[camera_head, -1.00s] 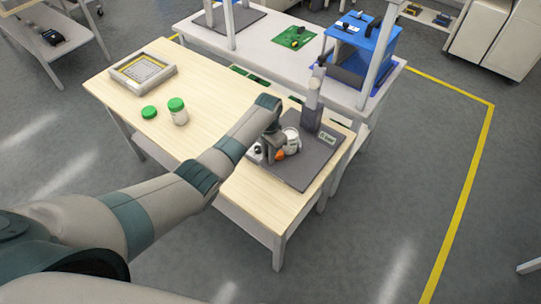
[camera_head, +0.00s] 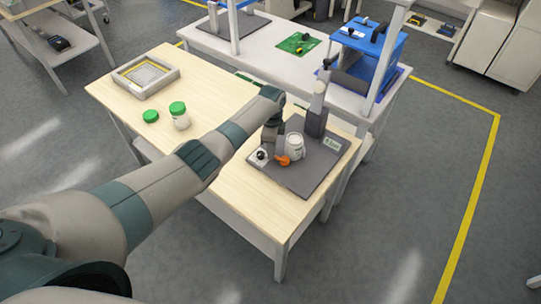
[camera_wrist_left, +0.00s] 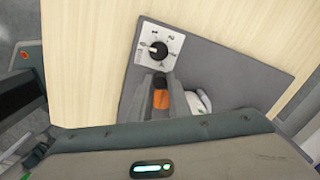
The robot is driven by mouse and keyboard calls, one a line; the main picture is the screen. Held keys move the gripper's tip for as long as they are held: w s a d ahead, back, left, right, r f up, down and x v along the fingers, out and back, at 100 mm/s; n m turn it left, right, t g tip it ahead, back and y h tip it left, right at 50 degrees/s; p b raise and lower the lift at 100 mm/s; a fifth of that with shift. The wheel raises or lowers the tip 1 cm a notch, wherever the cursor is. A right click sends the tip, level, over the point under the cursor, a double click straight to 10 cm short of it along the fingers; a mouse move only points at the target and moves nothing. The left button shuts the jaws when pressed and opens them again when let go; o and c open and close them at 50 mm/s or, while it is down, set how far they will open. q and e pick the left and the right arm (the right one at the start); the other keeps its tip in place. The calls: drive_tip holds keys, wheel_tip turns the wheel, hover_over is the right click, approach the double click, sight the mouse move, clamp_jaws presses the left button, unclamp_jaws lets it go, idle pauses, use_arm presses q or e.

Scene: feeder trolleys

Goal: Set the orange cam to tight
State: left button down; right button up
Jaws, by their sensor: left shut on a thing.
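The orange cam (camera_head: 284,160) sits on a dark grey plate (camera_head: 305,184), in front of a white jar (camera_head: 294,147) in the fixture. My left gripper (camera_head: 277,154) reaches down to the cam from the left. In the left wrist view the orange cam (camera_wrist_left: 161,99) shows between the two grey fingers of the left gripper (camera_wrist_left: 160,90), which is shut on it. A black knob (camera_wrist_left: 158,49) on a white dial plate lies just beyond the fingertips. The cam's marks and exact angle are hidden. My right gripper is not in view.
A grey upright post (camera_head: 316,112) stands behind the jar, with a small green display (camera_head: 332,143) to its right.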

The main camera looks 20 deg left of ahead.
use_arm(q)
drive_tip(key=shift+w+d+m+b, duration=0.15)
drive_tip(key=shift+w+m+b, duration=0.45)
drive_tip(key=shift+m, duration=0.6)
drive_tip(key=shift+r, duration=0.1)
drive_tip(key=c, duration=1.7)
unclamp_jaws()
drive_tip(key=shift+o, duration=0.2)
drive_tip(key=shift+r, duration=0.1)
drive_tip(key=shift+r, duration=0.65)
wheel_tip(320, 180, up, 16)
drive_tip(key=b, duration=0.3)
